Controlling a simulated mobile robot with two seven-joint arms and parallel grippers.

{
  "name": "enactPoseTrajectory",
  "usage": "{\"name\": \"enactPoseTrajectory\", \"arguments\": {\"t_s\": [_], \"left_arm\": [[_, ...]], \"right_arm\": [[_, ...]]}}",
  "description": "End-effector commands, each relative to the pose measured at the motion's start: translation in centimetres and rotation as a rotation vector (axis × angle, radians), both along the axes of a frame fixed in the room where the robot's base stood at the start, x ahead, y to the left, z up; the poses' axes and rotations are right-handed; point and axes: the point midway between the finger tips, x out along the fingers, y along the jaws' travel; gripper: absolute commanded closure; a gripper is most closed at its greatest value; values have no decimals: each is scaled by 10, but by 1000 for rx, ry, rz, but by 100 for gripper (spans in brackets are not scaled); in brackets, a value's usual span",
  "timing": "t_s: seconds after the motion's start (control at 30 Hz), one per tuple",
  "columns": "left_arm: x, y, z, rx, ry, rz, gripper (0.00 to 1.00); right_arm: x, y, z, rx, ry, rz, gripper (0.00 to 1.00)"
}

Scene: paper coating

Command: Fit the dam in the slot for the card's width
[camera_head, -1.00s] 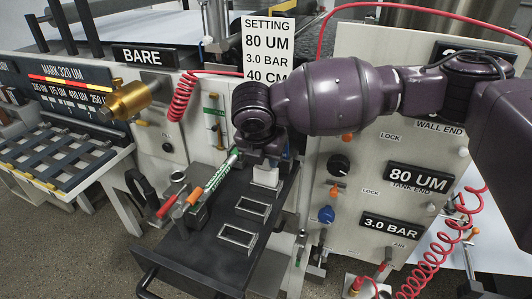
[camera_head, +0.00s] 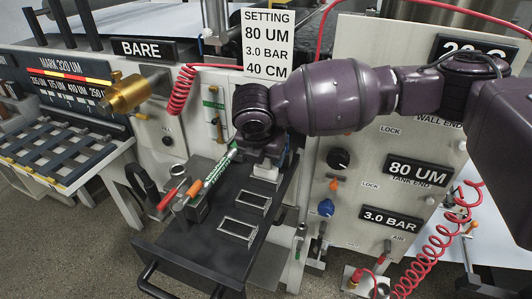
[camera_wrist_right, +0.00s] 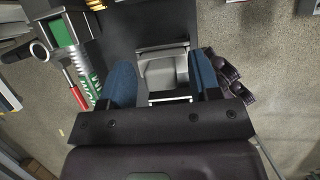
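My right gripper (camera_head: 268,150) points down over the far end of the black tray (camera_head: 190,252). Just below it is a pale block (camera_head: 265,173), partly hidden by the gripper; I take it for the dam. In the right wrist view the grey-white block (camera_wrist_right: 163,73) lies between two blue fingers (camera_wrist_right: 162,80), which stand apart on either side with narrow gaps. Two rectangular metal frames, a middle one (camera_head: 268,197) and a nearer one (camera_head: 252,236), lie on the tray. Whether the block sits in a frame is unclear. My left gripper is out of view.
A green-and-white tube (camera_head: 217,170) and a red handle (camera_head: 167,200) are left of the frames. A setting card (camera_head: 267,45) reads 80 UM, 3.0 BAR, 40 CM. A control panel (camera_head: 350,215) with knobs and a red coiled hose (camera_head: 430,262) stand right.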

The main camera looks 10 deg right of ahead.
Motion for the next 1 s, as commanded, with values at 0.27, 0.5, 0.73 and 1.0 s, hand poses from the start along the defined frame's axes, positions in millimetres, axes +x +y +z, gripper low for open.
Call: {"name": "enactPoseTrajectory", "arguments": {"t_s": [0.27,0.5,0.73,1.0], "left_arm": [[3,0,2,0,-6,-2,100],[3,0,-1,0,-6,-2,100],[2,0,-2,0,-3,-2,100],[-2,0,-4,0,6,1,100]], "right_arm": [[0,0,0,0,0,0,39],[-4,4,14,1,-2,3,39],[-18,13,54,0,-4,2,39],[-31,21,90,0,-1,0,39]]}}
